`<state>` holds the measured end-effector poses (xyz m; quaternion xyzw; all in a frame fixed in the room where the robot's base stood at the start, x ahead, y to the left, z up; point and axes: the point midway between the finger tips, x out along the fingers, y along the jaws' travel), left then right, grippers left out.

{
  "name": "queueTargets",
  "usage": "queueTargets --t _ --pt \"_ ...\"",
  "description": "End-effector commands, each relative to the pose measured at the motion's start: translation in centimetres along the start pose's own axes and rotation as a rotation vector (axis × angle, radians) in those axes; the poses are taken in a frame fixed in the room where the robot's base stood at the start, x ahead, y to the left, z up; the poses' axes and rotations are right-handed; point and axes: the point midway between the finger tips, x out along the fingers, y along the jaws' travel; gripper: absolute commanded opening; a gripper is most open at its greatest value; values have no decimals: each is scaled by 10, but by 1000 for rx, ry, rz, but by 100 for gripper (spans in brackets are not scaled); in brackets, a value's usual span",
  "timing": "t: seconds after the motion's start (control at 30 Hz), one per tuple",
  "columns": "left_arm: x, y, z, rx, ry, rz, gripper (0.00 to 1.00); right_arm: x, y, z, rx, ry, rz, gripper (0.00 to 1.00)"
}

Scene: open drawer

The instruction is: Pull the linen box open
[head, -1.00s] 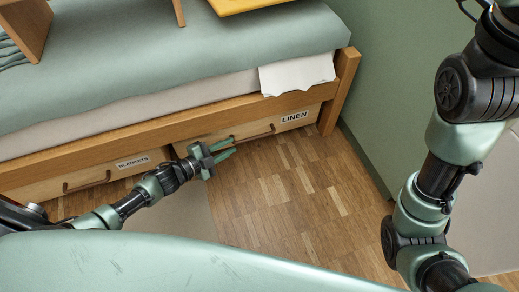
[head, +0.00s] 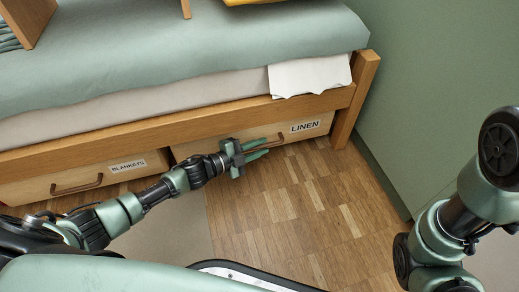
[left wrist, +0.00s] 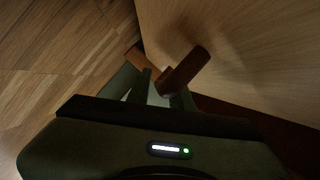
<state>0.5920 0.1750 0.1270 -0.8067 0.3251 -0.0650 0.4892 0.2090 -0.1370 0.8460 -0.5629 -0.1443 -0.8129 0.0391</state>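The linen box (head: 318,133) is a light wooden drawer front under the bed, at the right, with a "LINEN" label. It looks shut, flush under the bed rail. Its brown bar handle (head: 281,139) is mostly hidden behind my left gripper (head: 267,147). The gripper's two green fingers are apart and point right at the handle. In the left wrist view the reddish-brown handle (left wrist: 186,70) shows close at the fingertips (left wrist: 150,86), with the pale drawer front behind it. I cannot tell whether the fingers touch it. My right gripper is out of view; only my right arm shows.
The blankets box (head: 120,178) with its handle is to the left of the linen box. The bed's wooden leg (head: 350,115) and the green wall (head: 425,90) bound the right side. Parquet floor (head: 290,205) in front of the linen box is clear.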

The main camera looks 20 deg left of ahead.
Motion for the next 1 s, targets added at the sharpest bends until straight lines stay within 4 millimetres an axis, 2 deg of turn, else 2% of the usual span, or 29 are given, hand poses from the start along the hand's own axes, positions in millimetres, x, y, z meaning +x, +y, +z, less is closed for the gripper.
queueTargets --t 0.23,0.3,0.33,1.0 --pt "1 -1 0 -1 -1 0 22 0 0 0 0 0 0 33" --pt "1 -1 0 -1 -1 0 2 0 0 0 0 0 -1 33" --pt "1 -1 0 -1 -1 0 0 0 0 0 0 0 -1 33" --pt "1 0 0 -2 -1 0 0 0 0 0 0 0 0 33"
